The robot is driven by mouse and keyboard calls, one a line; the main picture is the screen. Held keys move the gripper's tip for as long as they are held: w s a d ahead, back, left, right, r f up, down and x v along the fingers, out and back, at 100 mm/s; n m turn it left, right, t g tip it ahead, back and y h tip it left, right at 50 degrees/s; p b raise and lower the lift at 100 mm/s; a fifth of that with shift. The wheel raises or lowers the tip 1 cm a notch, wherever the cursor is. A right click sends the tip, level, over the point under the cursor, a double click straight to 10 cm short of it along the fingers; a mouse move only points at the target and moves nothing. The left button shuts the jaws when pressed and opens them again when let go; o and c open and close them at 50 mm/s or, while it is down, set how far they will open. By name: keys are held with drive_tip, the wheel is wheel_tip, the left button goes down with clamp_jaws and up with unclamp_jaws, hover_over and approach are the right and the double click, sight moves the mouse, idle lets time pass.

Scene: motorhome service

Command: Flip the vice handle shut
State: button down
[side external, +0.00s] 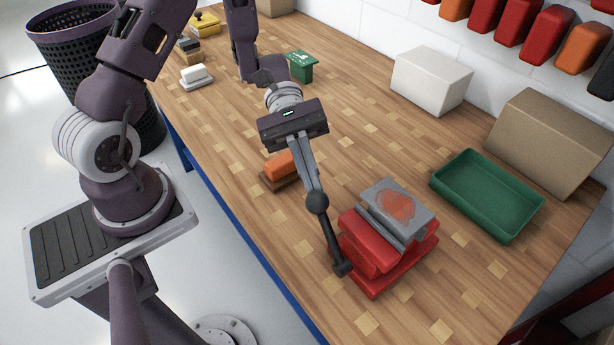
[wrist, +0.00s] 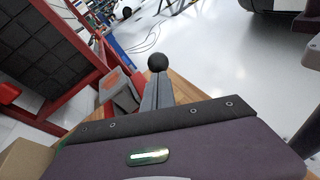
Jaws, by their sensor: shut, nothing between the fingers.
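A red vice (side external: 372,252) with grey jaws stands on the wooden bench, and a grey block with an orange-red patch (side external: 396,204) is on top of it. The vice's dark handle (side external: 329,238) rises from a pivot at its front left, tilted up to a black ball knob (side external: 317,201). My gripper (side external: 316,187) is shut with nothing between its fingers, and its tips are at the knob; I cannot tell whether they touch. In the wrist view the knob (wrist: 157,62) shows just past the fingertips (wrist: 157,80), and the red vice (wrist: 122,95) is to the left.
An orange-topped brush or block (side external: 281,167) lies left of the vice. A green tray (side external: 486,194), a brown box (side external: 550,140) and a white box (side external: 431,79) stand on the right. Bench space in front of the tray is clear.

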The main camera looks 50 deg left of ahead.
drive_tip(key=d+r+n+t+y, duration=0.1)
drive_tip(key=d+r+n+y, duration=0.1)
drive_tip(key=d+y, duration=1.1)
drive_tip(key=d+r, duration=0.1)
drive_tip(key=d, duration=0.4)
drive_tip(key=shift+r+n, duration=0.35)
drive_tip(key=shift+n, duration=0.05)
drive_tip(key=shift+s, duration=0.2)
drive_tip(key=a+v, duration=0.1)
drive_tip(key=v, duration=1.2)
drive_tip(key=shift+w+a, duration=0.35)
drive_tip(key=shift+w, duration=0.1)
